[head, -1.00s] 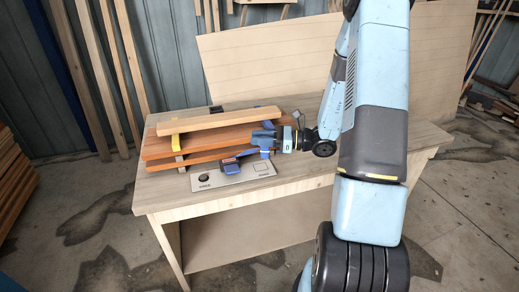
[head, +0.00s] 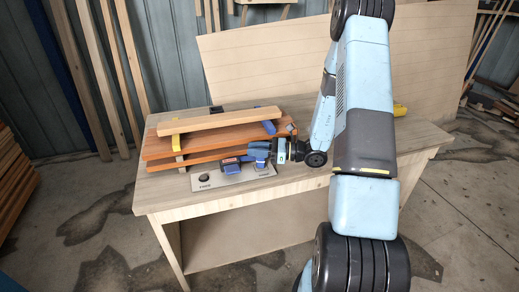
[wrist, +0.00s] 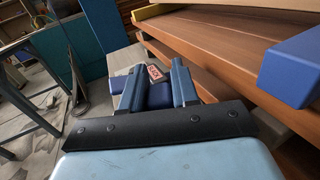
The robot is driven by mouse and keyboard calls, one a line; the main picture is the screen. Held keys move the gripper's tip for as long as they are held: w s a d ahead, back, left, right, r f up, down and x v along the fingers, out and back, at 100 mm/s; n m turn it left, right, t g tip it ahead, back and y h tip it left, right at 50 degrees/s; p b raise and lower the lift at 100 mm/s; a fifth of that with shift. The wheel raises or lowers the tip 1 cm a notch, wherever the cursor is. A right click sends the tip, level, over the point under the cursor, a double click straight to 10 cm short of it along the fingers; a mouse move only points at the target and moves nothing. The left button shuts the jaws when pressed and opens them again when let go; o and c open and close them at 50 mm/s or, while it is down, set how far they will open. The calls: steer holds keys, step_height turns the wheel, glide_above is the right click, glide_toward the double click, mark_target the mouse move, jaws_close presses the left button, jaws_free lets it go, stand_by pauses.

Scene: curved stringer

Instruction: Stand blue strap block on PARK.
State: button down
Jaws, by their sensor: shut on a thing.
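The blue strap block (wrist: 160,96) is dark blue and sits between my gripper's fingers in the wrist view; the fingers cover much of it. My gripper (head: 258,151) is shut on it, pointing left, in front of the board stack. In the head view they are over the right part of the pale marked plate (head: 228,181), where the square outline is now covered. I cannot tell whether the block touches the plate. The lettering is too small to read surely.
The board stack (head: 215,138) stands behind, with a yellow strap (head: 175,142) at left and a blue bar (head: 268,127) at right, also in the wrist view (wrist: 296,68). The table's right part is partly clear.

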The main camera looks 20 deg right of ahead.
steer(key=c, duration=0.8)
jaws_free()
steer(key=shift+c, duration=0.2)
